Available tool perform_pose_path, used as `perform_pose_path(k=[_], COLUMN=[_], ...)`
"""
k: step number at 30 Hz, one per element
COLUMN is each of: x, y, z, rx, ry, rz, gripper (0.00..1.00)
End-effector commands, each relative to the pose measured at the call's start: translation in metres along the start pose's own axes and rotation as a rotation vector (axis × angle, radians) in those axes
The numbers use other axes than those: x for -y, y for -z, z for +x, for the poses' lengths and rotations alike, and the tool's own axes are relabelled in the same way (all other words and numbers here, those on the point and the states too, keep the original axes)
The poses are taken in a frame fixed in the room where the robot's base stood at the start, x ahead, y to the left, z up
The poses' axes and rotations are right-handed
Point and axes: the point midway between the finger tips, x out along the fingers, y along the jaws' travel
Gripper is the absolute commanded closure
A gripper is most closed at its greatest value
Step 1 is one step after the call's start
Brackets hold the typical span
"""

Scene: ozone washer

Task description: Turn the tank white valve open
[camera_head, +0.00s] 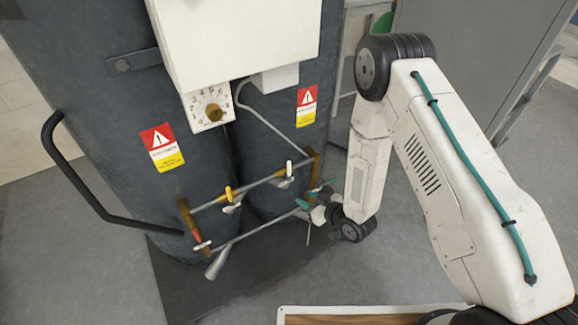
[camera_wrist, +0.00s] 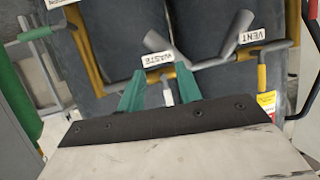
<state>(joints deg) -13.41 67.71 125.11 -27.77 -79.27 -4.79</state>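Two dark tanks (camera_head: 165,130) stand at the left, with pipes and small valves low on their front. A white valve handle (camera_head: 289,168) shows on the upper pipe, left of and above my gripper (camera_head: 316,193). In the wrist view my gripper (camera_wrist: 159,92) has its green fingers apart, pointing at the pipework. In the head view, my wrist hides part of the pipe's right end.
A yellow handle (camera_head: 229,194) and a red handle (camera_head: 196,235) are farther left along the pipes. A black curved rail (camera_head: 75,180) juts out at left. A white box with a dial (camera_head: 207,106) hangs above. Grey floor (camera_head: 370,270) is open in front.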

Motion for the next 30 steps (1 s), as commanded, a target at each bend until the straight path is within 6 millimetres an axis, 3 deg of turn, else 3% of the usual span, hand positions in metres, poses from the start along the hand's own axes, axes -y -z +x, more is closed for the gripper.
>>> perform_pose_path(k=[3,7,11,24,30], x=[-0.002,-0.002,-0.002,-0.002,-0.002], y=[0.046,0.072,0.082,0.106,0.11], z=[0.001,-0.006,-0.005,0.054,0.063], rx=[-0.216,-0.346,-0.387,-0.386,-0.385], ry=[0.007,0.006,0.003,0.003,0.001], rz=[-0.018,-0.024,-0.027,-0.028,-0.027], gripper=[0.65,0.65,0.65,0.65,0.65])
